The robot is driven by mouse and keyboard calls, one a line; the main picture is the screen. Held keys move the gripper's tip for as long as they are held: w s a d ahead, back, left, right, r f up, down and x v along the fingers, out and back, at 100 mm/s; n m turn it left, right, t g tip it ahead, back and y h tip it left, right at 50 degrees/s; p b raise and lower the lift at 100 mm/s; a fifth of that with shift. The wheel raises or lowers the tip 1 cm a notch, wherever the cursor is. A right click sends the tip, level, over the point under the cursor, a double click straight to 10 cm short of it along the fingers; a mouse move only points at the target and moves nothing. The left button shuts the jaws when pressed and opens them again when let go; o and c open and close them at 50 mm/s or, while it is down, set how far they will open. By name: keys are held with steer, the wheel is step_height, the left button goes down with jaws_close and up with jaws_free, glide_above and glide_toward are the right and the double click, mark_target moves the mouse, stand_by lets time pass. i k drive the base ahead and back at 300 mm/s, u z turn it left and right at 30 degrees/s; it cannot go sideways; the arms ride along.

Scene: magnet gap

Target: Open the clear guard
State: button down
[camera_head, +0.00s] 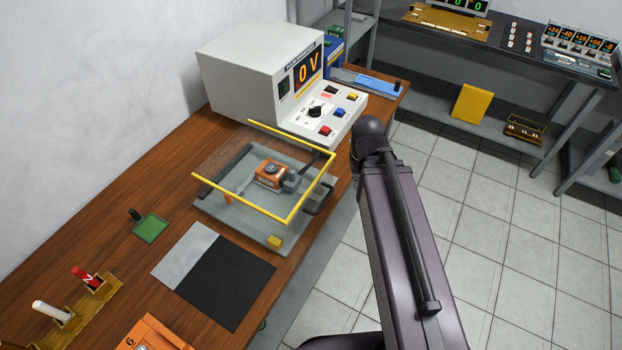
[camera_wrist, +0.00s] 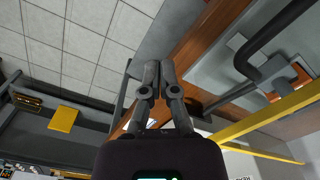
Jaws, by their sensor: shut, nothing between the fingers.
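The clear guard (camera_head: 293,218) has yellow top edges and stands over a grey base plate (camera_head: 215,206) on the wooden bench. It looks lowered over an orange device (camera_head: 270,173). A black handle (camera_head: 321,198) sits on its right side, facing the bench edge. In the wrist view, the handle (camera_wrist: 247,62) and a yellow edge of the guard (camera_wrist: 265,115) show at right. My gripper (camera_wrist: 151,66) is shut and empty, its fingertips to the left of the handle and apart from it. I cannot make out the fingertips clearly in the head view.
A white supply unit (camera_head: 240,75) reading 0 V stands behind the guard. Open tiled floor (camera_head: 500,230) lies right of the bench.

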mark_target(286, 223)
steer(key=z, duration=0.45)
steer(key=k, duration=1.15)
steer(key=u, duration=0.5)
